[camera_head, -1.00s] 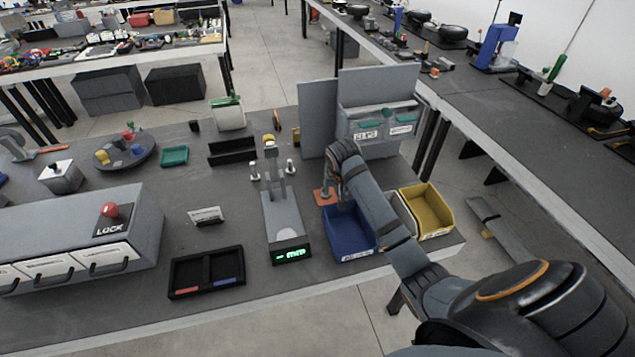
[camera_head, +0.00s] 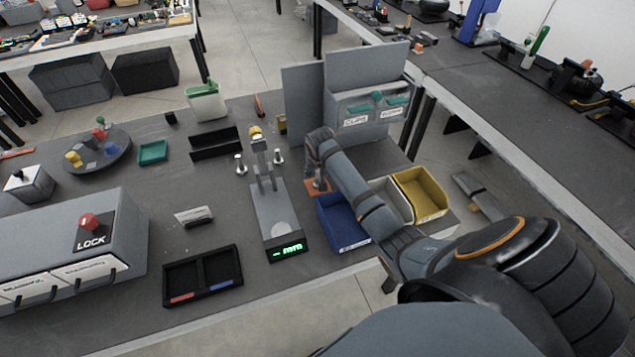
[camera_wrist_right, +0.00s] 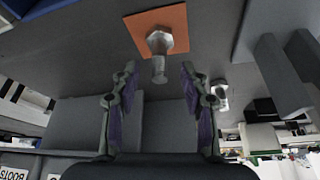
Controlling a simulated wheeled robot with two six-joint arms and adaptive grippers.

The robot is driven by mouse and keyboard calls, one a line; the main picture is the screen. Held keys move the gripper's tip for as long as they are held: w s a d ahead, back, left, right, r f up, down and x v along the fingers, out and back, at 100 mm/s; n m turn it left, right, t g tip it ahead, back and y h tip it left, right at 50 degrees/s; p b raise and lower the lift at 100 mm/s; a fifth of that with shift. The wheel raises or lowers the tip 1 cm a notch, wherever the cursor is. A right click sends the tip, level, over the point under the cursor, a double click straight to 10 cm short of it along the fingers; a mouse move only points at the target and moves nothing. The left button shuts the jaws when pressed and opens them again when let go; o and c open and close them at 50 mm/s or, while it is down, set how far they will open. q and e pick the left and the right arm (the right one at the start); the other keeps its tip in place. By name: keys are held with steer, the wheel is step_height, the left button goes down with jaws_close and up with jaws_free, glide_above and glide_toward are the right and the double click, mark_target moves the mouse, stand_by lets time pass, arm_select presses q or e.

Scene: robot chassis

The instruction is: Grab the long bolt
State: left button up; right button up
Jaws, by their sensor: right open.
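A silver bolt (camera_wrist_right: 159,66) stands on a square orange pad (camera_wrist_right: 143,22) in the right wrist view, with its hexagonal head against the pad. My right gripper (camera_wrist_right: 160,82) is open, one finger on each side of the bolt's free end, with visible gaps. In the head view the orange pad (camera_head: 316,187) is beside the blue bin, and my right gripper (camera_head: 317,178) is low over it and mostly hides the bolt. Two other silver bolts, a left one (camera_head: 240,165) and a right one (camera_head: 279,158), stand by the measuring device. My left gripper is not in view.
The measuring device (camera_head: 268,213) with a green display is left of the blue bin (camera_head: 341,225). A yellow bin (camera_head: 424,196) is further right. A grey cabinet (camera_head: 370,105) rises behind my right gripper. A black divided tray (camera_head: 203,277) lies front left.

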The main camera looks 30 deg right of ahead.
mark_target(318, 179)
steer(key=x, duration=0.3)
steer(key=shift+w+f, duration=0.2)
steer(key=shift+f, duration=0.05)
steer(key=shift+d, duration=0.1)
steer(key=c, duration=0.6)
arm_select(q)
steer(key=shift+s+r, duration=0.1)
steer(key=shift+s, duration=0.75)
arm_select(e)
jaws_close()
